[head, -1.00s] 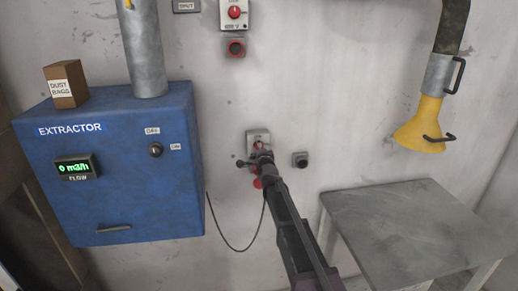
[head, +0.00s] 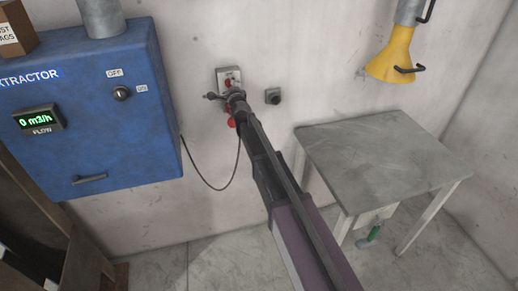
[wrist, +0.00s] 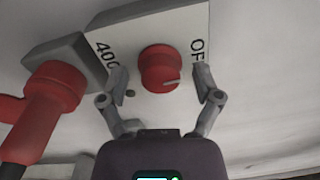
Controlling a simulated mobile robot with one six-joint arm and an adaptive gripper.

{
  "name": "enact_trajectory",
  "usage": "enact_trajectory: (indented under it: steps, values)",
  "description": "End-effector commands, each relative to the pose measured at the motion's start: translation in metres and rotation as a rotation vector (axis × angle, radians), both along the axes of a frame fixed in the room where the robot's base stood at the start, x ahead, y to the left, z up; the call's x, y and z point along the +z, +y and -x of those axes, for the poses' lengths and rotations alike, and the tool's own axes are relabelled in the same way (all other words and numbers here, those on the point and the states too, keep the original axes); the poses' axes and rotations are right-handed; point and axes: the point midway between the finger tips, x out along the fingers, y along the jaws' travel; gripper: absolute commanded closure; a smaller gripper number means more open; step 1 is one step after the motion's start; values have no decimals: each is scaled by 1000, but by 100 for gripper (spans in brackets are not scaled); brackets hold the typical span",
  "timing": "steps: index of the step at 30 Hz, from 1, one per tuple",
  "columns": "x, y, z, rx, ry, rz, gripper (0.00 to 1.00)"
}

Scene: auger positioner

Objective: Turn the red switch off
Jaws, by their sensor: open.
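The red switch (wrist: 160,70) is a round knob with a pale pointer line, on a light wall plate (wrist: 180,22) with partly hidden lettering, "400" on one side and "OF" on the other. My gripper (wrist: 160,83) is open, with one finger on each side of the knob. I cannot tell whether the fingers touch it. In the head view the plate (head: 222,74) is on the wall right of the blue extractor box, and my gripper (head: 229,95) is in front of it, hiding most of the knob.
A red plug (wrist: 52,92) sits in a grey socket beside the plate, with a cable (head: 215,188) hanging below. The blue extractor (head: 90,140) reads 0 m3/h. A grey table (head: 385,150) stands at right.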

Motion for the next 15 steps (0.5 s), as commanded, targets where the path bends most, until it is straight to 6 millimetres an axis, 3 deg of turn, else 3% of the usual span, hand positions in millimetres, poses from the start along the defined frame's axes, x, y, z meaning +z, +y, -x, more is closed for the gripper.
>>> enact_trajectory:
  steps: [15]
  values:
    - [1,0,0,0,119,-415,18]
